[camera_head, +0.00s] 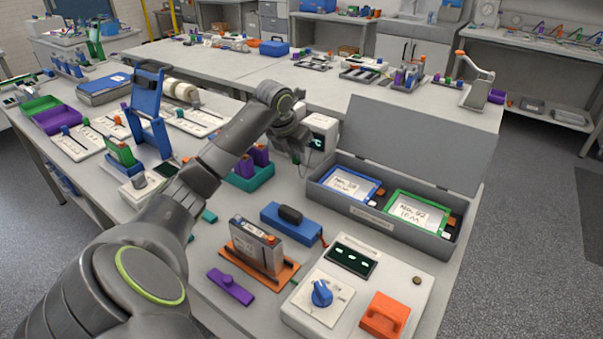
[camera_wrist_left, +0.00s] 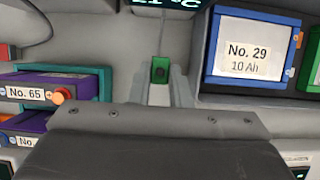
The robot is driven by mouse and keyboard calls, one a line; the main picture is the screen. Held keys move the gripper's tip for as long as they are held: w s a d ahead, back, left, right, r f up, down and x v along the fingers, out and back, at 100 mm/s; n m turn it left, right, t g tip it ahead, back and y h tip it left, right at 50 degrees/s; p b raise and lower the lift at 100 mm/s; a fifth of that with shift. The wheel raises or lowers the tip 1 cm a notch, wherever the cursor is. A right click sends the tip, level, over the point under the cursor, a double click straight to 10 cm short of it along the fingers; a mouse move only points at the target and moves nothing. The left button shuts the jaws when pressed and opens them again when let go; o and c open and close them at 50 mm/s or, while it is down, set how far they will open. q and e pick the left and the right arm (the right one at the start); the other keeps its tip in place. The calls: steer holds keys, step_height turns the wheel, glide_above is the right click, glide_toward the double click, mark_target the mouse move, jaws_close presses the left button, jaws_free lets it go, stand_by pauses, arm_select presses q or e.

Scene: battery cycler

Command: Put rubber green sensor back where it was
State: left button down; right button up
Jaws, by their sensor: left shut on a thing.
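In the left wrist view the gripper (camera_wrist_left: 160,82) is shut on a small green sensor (camera_wrist_left: 160,68) with a dark centre. A thin cable runs up from the sensor toward the display unit, whose lit "°C" panel (camera_wrist_left: 168,3) shows at the top edge. The sensor is hidden by the gripper in the head view. My right gripper is not in view.
The open grey box (camera_head: 335,205) holds a blue-framed battery No. 29 (camera_wrist_left: 250,50) and a green-framed one (camera_head: 418,212). Purple batteries (camera_head: 262,155) stand in a teal holder (camera_head: 250,180) left of the gripper. A white control unit (camera_head: 340,285) stands at the front.

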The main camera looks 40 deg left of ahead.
mark_target(299, 181)
arm_select(q)
step_height(299, 181, down, 3)
steer(key=shift+s+r, duration=0.15)
steer(key=shift+r, duration=0.05)
step_height(299, 181, down, 4)
steer(key=shift+f+p, duration=0.15)
steer(key=shift+p, duration=0.15)
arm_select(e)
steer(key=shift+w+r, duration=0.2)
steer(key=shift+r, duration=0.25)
arm_select(q)
steer(key=shift+f, duration=0.1)
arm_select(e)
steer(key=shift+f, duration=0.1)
arm_select(q)
steer(key=c, duration=1.3)
jaws_free()
steer(key=shift+c, duration=0.2)
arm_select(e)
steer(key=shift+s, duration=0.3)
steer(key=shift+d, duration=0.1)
arm_select(q)
steer(key=shift+r, duration=0.25)
steer(key=v, duration=1.1)
steer(key=shift+r+b, duration=0.3)
steer(key=shift+r, duration=0.05)
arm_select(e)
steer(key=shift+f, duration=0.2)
